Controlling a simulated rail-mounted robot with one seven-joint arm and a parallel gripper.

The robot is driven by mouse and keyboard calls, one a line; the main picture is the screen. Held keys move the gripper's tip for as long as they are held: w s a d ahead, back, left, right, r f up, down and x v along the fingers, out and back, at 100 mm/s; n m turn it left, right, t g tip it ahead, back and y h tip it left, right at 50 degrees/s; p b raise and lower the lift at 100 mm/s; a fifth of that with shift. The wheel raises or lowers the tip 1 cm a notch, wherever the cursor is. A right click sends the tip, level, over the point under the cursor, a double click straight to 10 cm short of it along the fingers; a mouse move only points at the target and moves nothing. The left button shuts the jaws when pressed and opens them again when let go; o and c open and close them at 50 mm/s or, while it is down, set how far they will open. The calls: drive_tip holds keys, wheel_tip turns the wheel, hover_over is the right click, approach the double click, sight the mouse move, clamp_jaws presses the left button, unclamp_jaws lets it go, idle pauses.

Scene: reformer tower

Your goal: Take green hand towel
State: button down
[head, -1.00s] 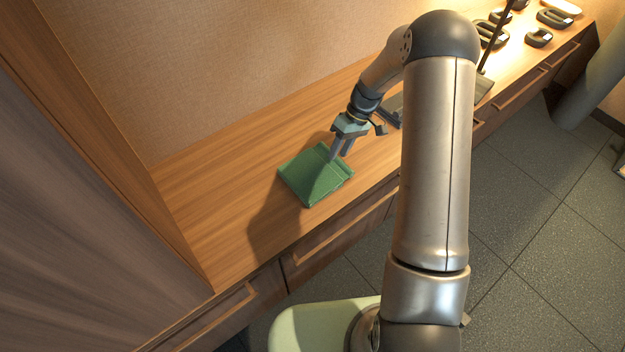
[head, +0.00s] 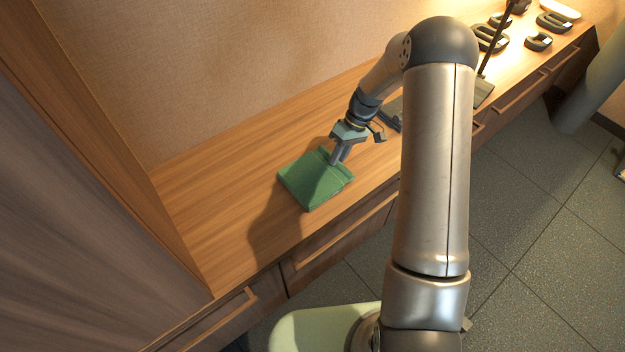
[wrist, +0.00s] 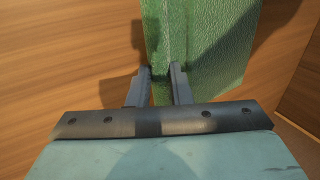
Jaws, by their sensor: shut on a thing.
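The green hand towel (head: 312,181) lies folded on the wooden counter, near its left end in the head view. In the wrist view the towel (wrist: 210,40) runs up from between the fingers, with a raised fold along its left edge. My gripper (head: 335,160) is at the towel's upper right edge and points down. In the wrist view my gripper (wrist: 162,84) has one finger on each side of the fold and is shut on it. The finger tips are partly hidden by the towel.
The wooden counter (head: 215,180) is bare left of the towel. A tall wooden panel (head: 100,150) stands at the left end and a wall behind. Dark weights (head: 538,42) and a dark stand (head: 482,92) are at the far right. Drawers with handles line the counter front.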

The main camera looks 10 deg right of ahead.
drive_tip(key=shift+r, duration=0.2)
drive_tip(key=shift+r+p, duration=0.45)
drive_tip(key=shift+r, duration=0.1)
wheel_tip(320, 180, up, 7)
drive_tip(key=p, duration=0.4)
idle(0.6)
